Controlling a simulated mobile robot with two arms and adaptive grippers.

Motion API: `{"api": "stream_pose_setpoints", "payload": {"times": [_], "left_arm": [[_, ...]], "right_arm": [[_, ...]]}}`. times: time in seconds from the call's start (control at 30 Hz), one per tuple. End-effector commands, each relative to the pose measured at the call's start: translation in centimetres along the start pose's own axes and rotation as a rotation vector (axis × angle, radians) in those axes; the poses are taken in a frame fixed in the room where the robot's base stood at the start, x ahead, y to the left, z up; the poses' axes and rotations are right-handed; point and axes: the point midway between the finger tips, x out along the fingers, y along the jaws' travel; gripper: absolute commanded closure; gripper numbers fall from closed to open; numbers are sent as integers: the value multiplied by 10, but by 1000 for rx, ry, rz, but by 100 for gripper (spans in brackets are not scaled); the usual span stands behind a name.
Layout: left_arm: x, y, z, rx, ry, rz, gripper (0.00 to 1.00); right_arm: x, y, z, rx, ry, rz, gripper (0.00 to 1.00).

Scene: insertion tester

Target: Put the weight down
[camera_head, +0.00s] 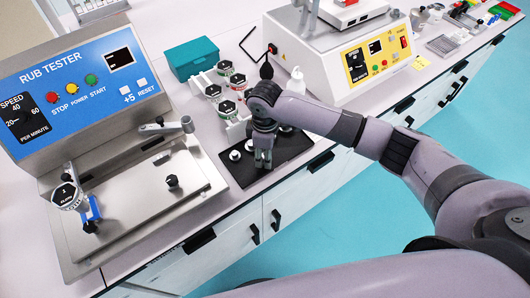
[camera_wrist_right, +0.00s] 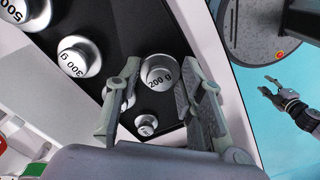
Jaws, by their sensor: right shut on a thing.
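My right gripper (camera_head: 263,160) points down over the black mat (camera_head: 240,174). In the right wrist view its fingers (camera_wrist_right: 160,85) are closed about the silver 200 g weight (camera_wrist_right: 158,69). The weight is upright over the mat; I cannot tell whether its base touches. Larger 300 g (camera_wrist_right: 78,57) and 500 weights (camera_wrist_right: 22,12) stand in line on the mat. A small weight (camera_wrist_right: 146,125) stands at the narrow end, and another beside the left finger is partly hidden. My left gripper (camera_wrist_right: 269,87) shows small in the right wrist view, apparently open and empty, over the floor.
The blue rub tester (camera_head: 75,75) stands left of the mat. Labelled round pieces (camera_head: 225,107) stand in a white rack behind the mat, near a teal box (camera_head: 192,57). A yellow-panelled machine (camera_head: 325,65) stands behind right. The counter's front edge is close to the mat.

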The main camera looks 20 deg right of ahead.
Motion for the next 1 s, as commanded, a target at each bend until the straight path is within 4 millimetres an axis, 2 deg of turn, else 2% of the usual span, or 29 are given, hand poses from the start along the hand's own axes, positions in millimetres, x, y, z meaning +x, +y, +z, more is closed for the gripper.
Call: {"api": "stream_pose_setpoints", "payload": {"times": [0.4,0.43,0.73,1.0], "left_arm": [[0,0,1,0,-2,0,60],[0,0,1,0,-2,0,60],[0,0,1,0,-3,0,60],[0,0,1,0,-3,0,60]], "right_arm": [[6,0,-1,0,2,1,99],[7,0,0,0,1,2,64],[7,0,0,0,1,1,45],[6,0,0,0,1,1,45]]}}
